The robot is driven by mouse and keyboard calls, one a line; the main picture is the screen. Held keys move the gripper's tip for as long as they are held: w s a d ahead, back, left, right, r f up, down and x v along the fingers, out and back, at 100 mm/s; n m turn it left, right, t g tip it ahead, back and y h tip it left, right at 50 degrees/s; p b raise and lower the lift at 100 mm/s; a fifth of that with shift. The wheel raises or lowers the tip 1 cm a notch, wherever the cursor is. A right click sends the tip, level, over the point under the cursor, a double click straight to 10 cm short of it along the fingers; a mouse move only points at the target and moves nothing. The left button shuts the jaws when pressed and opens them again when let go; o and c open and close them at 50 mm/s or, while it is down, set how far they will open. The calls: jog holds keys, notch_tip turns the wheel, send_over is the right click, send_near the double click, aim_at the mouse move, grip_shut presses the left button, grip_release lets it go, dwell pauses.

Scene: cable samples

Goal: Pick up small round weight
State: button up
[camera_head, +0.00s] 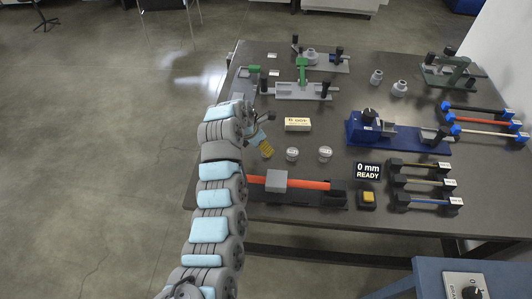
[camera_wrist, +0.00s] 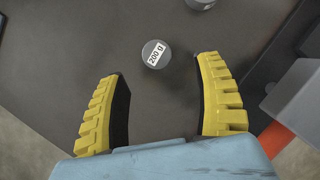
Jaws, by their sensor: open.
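Two small round silvery weights stand on the dark table, a left one (camera_head: 292,154) and a right one (camera_head: 325,153). In the wrist view, a round weight (camera_wrist: 155,54) with a white "200 g" label lies just beyond and between my fingertips. Part of a second round weight (camera_wrist: 200,3) shows at the top edge. My gripper (camera_head: 266,149) has yellow ribbed fingers and sits just left of the left weight. In the wrist view my gripper (camera_wrist: 162,68) is open and empty, with its fingers wide apart and not touching the weight.
A red bar with a grey block (camera_head: 277,180) lies close in front of the weights. A cream labelled block (camera_head: 297,124) sits behind them. A blue fixture (camera_head: 398,135), a "0 mm READY" display (camera_head: 367,170) and a yellow button (camera_head: 368,197) stand to the right.

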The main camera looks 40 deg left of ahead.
jog(key=shift+a+b+x, duration=0.1)
jog(key=shift+b+x, duration=0.1)
jog(key=shift+x, duration=0.6)
jog(key=shift+a+b+x, duration=0.15)
jog(key=shift+x, duration=0.65)
jog(key=shift+b+x, duration=0.45)
jog(key=shift+x, duration=1.1)
jog(key=shift+c, duration=0.3)
grip_shut()
